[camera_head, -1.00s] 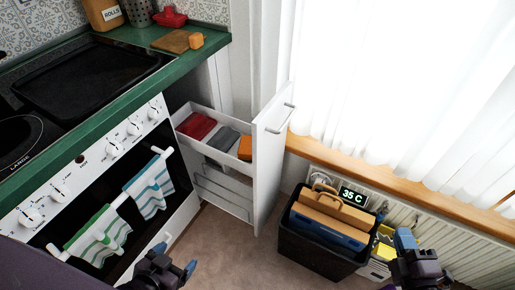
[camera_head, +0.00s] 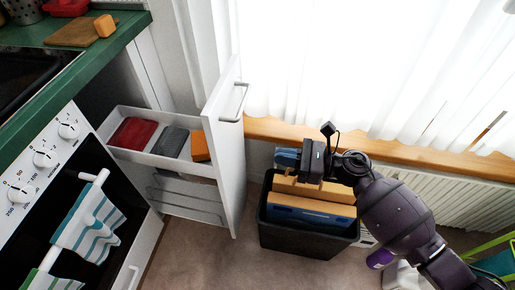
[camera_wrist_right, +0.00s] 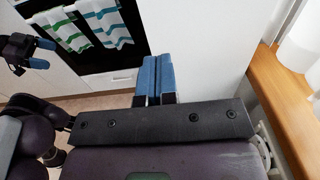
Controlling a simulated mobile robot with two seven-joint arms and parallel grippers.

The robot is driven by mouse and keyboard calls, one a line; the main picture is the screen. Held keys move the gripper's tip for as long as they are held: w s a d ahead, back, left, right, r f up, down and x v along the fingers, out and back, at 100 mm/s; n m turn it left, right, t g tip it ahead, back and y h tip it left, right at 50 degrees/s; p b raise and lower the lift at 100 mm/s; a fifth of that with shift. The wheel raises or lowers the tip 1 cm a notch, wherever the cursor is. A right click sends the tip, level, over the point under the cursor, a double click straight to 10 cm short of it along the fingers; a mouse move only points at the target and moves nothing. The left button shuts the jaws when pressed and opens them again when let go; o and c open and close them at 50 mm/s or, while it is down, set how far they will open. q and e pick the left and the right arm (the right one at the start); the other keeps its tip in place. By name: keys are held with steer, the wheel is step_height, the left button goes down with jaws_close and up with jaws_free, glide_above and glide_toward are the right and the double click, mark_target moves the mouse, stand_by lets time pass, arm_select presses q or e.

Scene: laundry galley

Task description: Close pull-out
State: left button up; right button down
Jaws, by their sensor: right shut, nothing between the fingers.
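The pull-out (camera_head: 157,155) is a tall white unit standing open beside the stove. Its white front panel (camera_head: 226,150) has a bar handle (camera_head: 238,101) near the top. Its upper shelf holds a red, a grey and an orange item. My right gripper (camera_head: 287,158) has blue fingertips and is to the right of the front panel, apart from it, above the black bin. In the right wrist view its blue fingers (camera_wrist_right: 157,75) are together and empty, before a white surface. My left gripper (camera_wrist_right: 42,53) shows there at the left edge, its blue fingers apart and empty, near the oven.
A black bin (camera_head: 305,240) with boards and a blue item stands right of the pull-out, under the window ledge (camera_head: 420,155). A radiator (camera_head: 440,200) runs below the ledge. Striped towels (camera_head: 90,225) hang on the oven handle. Floor is clear before the pull-out.

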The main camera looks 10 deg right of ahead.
mark_target(222, 146)
steer(key=x, duration=1.3)
steer(key=shift+b, duration=0.35)
